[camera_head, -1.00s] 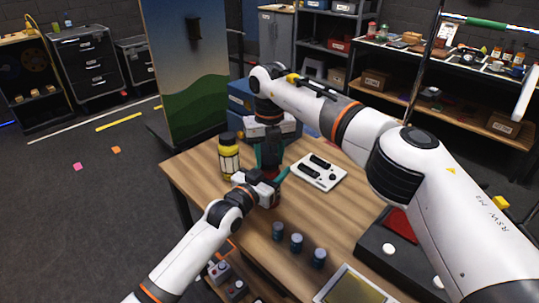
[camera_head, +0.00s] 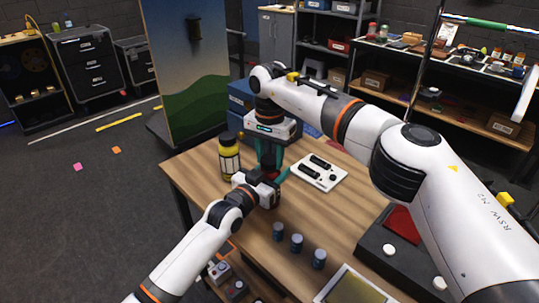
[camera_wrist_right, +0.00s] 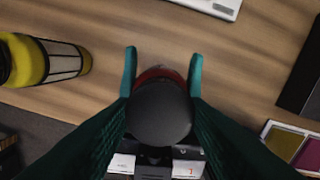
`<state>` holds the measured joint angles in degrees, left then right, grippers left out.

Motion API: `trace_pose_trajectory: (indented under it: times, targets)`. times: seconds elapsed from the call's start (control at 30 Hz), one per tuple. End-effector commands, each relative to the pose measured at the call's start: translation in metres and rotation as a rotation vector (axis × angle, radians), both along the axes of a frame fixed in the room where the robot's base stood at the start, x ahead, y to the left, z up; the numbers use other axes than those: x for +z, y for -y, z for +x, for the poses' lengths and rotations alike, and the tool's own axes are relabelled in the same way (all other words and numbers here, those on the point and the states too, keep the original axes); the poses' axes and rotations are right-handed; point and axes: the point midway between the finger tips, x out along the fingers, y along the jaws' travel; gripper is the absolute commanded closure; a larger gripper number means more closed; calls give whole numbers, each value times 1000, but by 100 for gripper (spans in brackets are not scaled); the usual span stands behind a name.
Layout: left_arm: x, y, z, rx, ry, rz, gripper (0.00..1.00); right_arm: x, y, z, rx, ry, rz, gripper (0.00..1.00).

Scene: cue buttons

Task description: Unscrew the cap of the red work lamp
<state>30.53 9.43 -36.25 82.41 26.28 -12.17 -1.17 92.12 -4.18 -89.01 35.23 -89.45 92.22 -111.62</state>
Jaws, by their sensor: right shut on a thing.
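The red work lamp stands upright on the wooden table and is mostly hidden by my grippers in the head view. In the right wrist view its dark round cap (camera_wrist_right: 160,112) lies between my teal fingers, with a bit of the red lamp body (camera_wrist_right: 158,74) behind it. My right gripper (camera_head: 268,172) points down from above and is shut on the cap. My left gripper (camera_head: 277,180) reaches in low from the left at the lamp's body, beneath the right one. Its jaws are largely hidden, so their grip on the lamp cannot be made out.
A yellow-and-black lantern (camera_head: 229,158) stands close to the left of the grippers. A white panel with dark handles (camera_head: 319,172) lies to the right. Several small blue-grey cylinders (camera_head: 297,242) stand nearer on the table (camera_head: 330,222). A dark box with buttons (camera_head: 382,238) is at the right.

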Motion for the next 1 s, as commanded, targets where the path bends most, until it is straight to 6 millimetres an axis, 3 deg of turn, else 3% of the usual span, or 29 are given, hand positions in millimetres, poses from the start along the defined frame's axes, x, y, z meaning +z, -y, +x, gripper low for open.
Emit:
trace_pose_trajectory:
  times: [0.1,1.0]
  targets:
    - [-1,0,0,-1,-3,0,100,0,0,0,119,0,0,86]
    - [-1,0,0,0,-3,0,100,8,0,0,115,0,1,86]
